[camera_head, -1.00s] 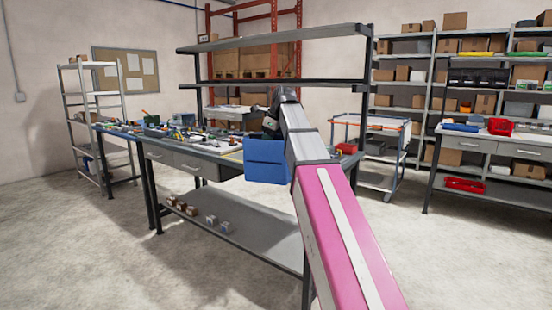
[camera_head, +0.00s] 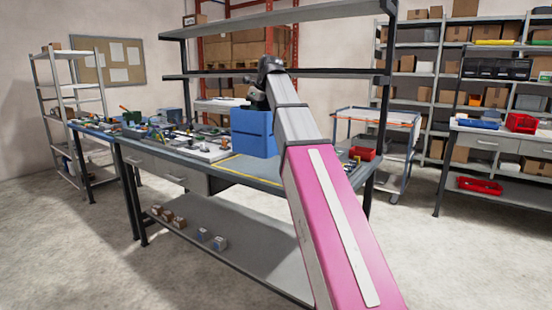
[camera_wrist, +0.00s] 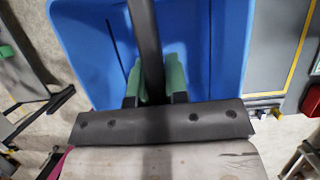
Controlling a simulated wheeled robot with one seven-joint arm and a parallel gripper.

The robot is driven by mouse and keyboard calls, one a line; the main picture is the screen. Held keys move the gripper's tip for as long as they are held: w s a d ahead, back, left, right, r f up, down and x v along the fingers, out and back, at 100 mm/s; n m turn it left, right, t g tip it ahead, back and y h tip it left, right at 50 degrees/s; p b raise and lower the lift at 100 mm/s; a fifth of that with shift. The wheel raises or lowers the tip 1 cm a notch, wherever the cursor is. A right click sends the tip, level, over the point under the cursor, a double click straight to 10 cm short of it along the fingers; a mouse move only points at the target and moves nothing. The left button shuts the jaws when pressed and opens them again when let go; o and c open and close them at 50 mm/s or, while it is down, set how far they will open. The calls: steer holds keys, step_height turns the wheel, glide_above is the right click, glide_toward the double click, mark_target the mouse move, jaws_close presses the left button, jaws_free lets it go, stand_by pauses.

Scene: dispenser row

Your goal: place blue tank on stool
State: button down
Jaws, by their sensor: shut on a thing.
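The blue tank (camera_head: 252,134) is an open-topped box at the end of my arm, over the right part of the workbench top in the head view. I cannot tell whether it touches the bench. In the wrist view the tank (camera_wrist: 80,45) fills the upper middle, below my gripper. My gripper (camera_wrist: 158,82) has green fingertips shut around a dark bar that runs across the tank, which looks like its handle. In the head view my arm hides the tank's right side and most of the gripper.
The workbench (camera_head: 250,172) carries tools and parts on its left and middle, with shelves above. Its lower shelf (camera_head: 245,262) holds several small boxes. Open floor lies in front and at the right.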

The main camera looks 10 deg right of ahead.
steer(key=w+d+f, duration=0.8)
steer(key=f, duration=0.3)
steer(key=shift+d, duration=0.3)
steer(key=c, duration=1.5)
jaws_free()
steer(key=shift+f, duration=0.1)
steer(key=o, duration=0.4)
